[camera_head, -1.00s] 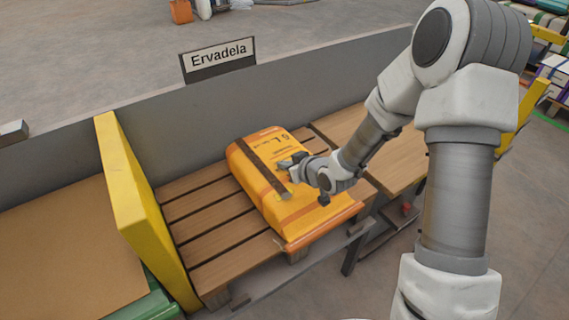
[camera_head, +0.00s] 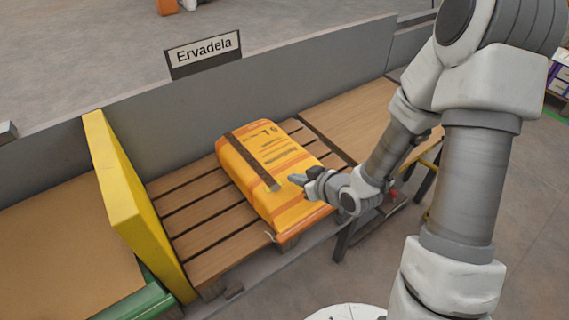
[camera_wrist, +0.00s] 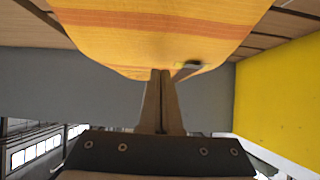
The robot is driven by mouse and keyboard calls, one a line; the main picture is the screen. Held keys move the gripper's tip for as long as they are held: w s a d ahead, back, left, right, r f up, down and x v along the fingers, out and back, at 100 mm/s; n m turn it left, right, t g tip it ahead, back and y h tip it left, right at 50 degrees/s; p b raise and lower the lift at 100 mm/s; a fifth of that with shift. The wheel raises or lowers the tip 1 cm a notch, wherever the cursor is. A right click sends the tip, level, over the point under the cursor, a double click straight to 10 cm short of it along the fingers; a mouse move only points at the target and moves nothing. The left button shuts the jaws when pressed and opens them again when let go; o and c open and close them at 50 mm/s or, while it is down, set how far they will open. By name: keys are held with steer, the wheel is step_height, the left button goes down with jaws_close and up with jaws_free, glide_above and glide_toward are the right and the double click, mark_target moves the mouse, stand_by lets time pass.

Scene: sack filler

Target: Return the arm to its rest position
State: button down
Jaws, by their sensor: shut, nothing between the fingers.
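My arm reaches in from the right in the head view, with my gripper (camera_head: 299,180) near the front right side of an orange sack (camera_head: 268,165). The gripper is shut and empty. In the wrist view the closed fingers (camera_wrist: 161,75) point at the sack (camera_wrist: 150,32), which fills the top of the picture. I cannot tell whether the fingertips touch it. The sack lies on a slatted wooden pallet (camera_head: 205,240) and has a dark brown strap-like band (camera_head: 252,160) across it.
A yellow upright panel (camera_head: 125,195) stands left of the pallet; it also shows in the wrist view (camera_wrist: 280,100). A grey wall (camera_head: 300,85) with an "Ervadela" sign (camera_head: 203,54) runs behind. A wooden bench surface (camera_head: 355,122) lies to the right. Floor at the lower right is open.

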steer(key=shift+s+d, duration=0.55)
steer(key=shift+s, duration=0.25)
steer(key=s+d+r+m+g+h, duration=0.1)
steer(key=s+d+r+m+h, duration=0.2)
steer(key=d+r+h, duration=0.65)
steer(key=s+a+r+m+g+y, duration=0.1)
steer(key=s+r+m+g+y, duration=0.2)
steer(key=s+r, duration=1.25)
step_height(320, 180, up, 17)
steer(key=m+p, duration=0.1)
steer(key=p, duration=1.6)
steer(key=shift+s+t, duration=0.3)
steer(key=shift+s, duration=0.05)
steer(key=c, duration=1.6)
jaws_free()
steer(key=shift+a, duration=0.1)
